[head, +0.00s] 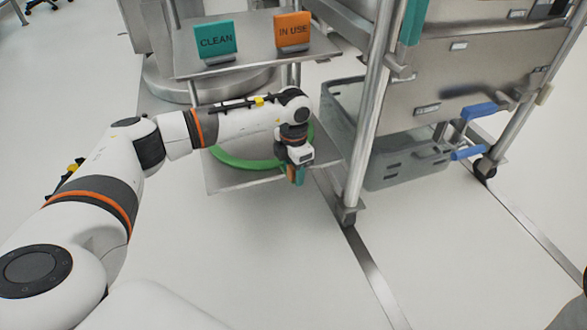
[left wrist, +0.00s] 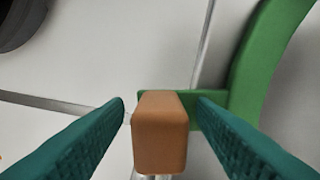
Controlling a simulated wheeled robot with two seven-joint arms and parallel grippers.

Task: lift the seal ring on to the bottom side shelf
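The seal ring (head: 228,158) is a large green ring at the bottom side shelf (head: 228,183), left of the rack; my arm hides part of it. I cannot tell whether it rests fully on the shelf. In the left wrist view the ring (left wrist: 262,70) curves at the upper right, with a green tab and an orange block (left wrist: 160,135) at its near side. My left gripper (head: 296,174) points down at the shelf's right end. Its teal fingers (left wrist: 161,104) stand on either side of the orange block, with narrow gaps showing. My right gripper is not in view.
An upper shelf (head: 262,55) carries a teal CLEAN sign (head: 215,40) and an orange IN USE sign (head: 292,31). Right of the arm stand a rack post (head: 366,120) and a grey bin (head: 400,163) with blue handles beside it. The floor in front is clear.

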